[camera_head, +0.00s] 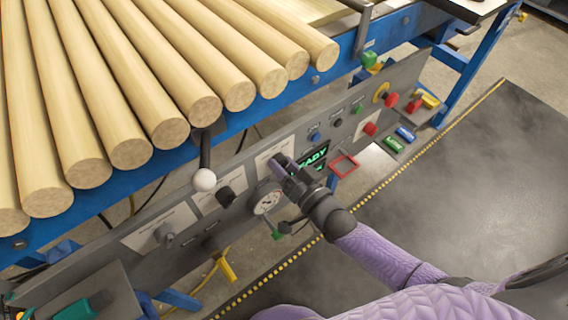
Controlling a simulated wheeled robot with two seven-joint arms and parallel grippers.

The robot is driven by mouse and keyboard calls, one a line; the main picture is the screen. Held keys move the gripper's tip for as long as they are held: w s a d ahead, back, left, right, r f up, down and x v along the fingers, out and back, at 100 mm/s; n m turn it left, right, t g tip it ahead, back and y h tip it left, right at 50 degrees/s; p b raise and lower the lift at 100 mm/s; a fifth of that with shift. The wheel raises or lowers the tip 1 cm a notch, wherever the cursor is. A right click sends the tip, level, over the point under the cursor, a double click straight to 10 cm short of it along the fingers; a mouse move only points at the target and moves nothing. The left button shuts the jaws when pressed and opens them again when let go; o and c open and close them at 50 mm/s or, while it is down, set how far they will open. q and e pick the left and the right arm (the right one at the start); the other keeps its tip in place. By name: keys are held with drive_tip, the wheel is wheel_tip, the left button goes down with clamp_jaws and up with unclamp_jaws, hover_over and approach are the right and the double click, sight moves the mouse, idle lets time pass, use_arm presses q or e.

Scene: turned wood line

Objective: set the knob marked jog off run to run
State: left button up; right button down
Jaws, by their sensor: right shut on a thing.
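A long grey control panel (245,153) runs along the blue frame. My right gripper (281,167) reaches in from the lower right. Its fingers are shut at the lower part of a white label plate (272,151), on what seems to be a knob, which they hide. Two other knobs show on the panel: a black knob (226,196) and a grey knob (164,236), each by a white plate. The markings are too small to read, so I cannot tell which knob is jog off run or where its pointer stands. My left gripper is not in view.
A green-lit display (316,157) and a round gauge (267,203) sit close to the gripper. A white-balled lever (204,180) sticks out. Wooden rods (160,70) lie above. The dark floor mat (450,180) is clear.

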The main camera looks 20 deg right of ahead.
drive_tip(key=shift+c, duration=0.9)
unclamp_jaws()
drive_tip(key=p+v, duration=0.2)
drive_tip(key=v, duration=0.8)
